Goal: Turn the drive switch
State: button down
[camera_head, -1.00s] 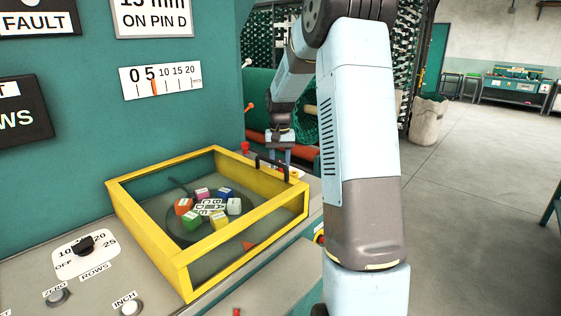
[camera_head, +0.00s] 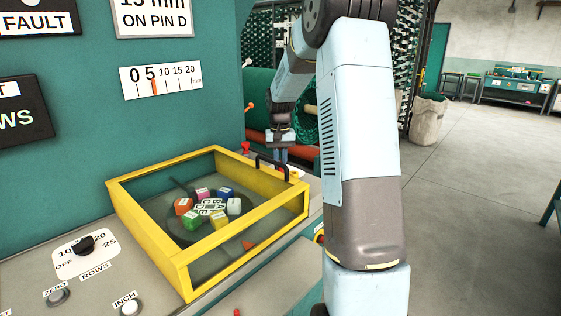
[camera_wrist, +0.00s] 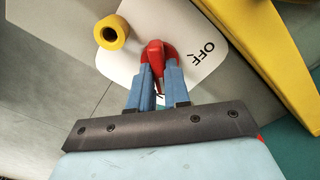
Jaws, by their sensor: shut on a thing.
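The drive switch (camera_wrist: 155,53) is a red handle on a white plate (camera_wrist: 195,28) marked OFF, seen in the wrist view. My gripper (camera_wrist: 157,72) has its two blue fingers shut on the red handle, one on each side. In the head view my gripper (camera_head: 281,154) is low behind the far right corner of the yellow-framed clear guard. The switch itself cannot be made out there.
The yellow guard (camera_head: 245,228) with a black handle (camera_head: 271,167) covers coloured blocks and stands close to my gripper. A hollow yellow cylinder (camera_wrist: 111,33) is beside the switch plate. A rows knob (camera_head: 83,246) sits at front left.

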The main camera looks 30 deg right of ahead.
jog(key=n, duration=0.4)
jog(key=shift+n, duration=0.4)
jog(key=n, duration=0.8)
jog(key=shift+n, duration=2.2)
jog(key=shift+w+d+r, duration=0.1)
jog(key=c, duration=1.1)
grip_release()
notch_tip(320, 180, up, 14)
jog(key=shift+f, duration=0.25)
